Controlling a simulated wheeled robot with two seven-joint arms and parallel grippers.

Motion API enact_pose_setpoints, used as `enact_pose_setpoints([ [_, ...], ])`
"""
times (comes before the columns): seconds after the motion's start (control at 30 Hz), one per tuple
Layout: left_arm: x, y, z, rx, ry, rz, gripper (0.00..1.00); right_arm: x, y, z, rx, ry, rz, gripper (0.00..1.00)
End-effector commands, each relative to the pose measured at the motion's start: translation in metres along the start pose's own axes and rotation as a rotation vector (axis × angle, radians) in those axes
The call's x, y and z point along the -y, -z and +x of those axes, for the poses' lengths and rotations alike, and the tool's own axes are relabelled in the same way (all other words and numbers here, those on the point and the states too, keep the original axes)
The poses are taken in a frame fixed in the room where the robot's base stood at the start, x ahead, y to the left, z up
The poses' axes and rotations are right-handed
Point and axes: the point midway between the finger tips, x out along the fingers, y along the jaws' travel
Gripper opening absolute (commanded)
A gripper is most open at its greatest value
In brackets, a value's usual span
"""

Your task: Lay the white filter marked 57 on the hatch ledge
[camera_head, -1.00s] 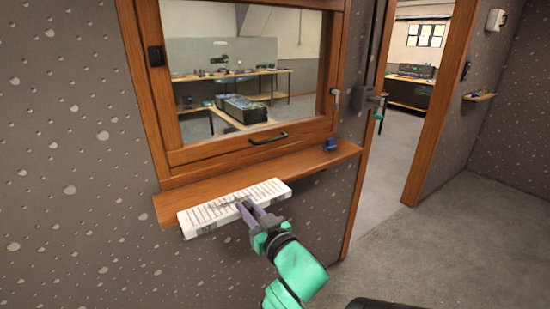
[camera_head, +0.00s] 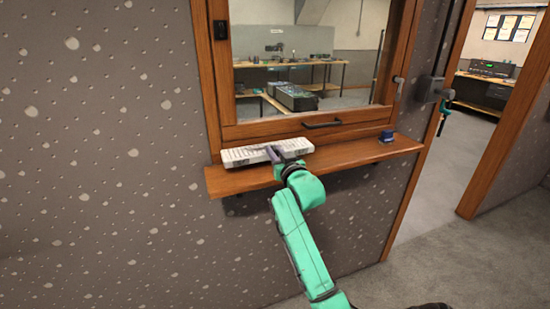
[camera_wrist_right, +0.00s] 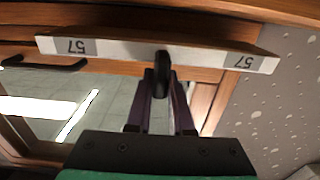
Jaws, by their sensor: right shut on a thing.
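The white filter (camera_head: 243,156) is a long flat white slab with dark slats. Its edge shows the mark 57 at both ends in the right wrist view (camera_wrist_right: 110,48). My right gripper (camera_head: 274,154) is shut on the middle of its near side; the fingers also show in the right wrist view (camera_wrist_right: 160,88). The filter is over the left part of the wooden hatch ledge (camera_head: 345,156), close to the hatch frame. I cannot tell whether it touches the ledge. My left gripper is not in view.
A small blue object (camera_head: 387,136) stands on the ledge's right part. The hatch window has a dark handle (camera_head: 322,124) above the ledge. A doorway opens at the right. The ledge between the filter and the blue object is clear.

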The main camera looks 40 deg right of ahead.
Motion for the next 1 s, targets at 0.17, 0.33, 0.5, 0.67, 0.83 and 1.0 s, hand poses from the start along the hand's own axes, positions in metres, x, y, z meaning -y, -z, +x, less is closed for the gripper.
enact_pose_setpoints([
  [0.17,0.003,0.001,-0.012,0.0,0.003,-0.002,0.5,0.0,-0.029,0.001,0.004,0.001,0.002,0.0],
  [0.33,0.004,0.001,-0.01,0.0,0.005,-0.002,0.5,0.0,-0.034,0.001,-0.001,0.001,-0.001,0.0],
  [0.5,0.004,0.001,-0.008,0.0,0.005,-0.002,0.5,0.0,-0.037,0.001,0.0,0.001,0.0,0.0],
  [0.67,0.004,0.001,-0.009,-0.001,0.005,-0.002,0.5,0.0,-0.038,0.001,0.003,0.001,0.0,0.5],
  [0.83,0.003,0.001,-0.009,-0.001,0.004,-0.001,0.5,0.0,-0.037,0.001,0.003,0.001,0.0,0.5],
  [1.0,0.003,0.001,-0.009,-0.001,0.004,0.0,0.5,0.0,-0.036,-0.003,0.004,0.001,0.0,0.5],
])
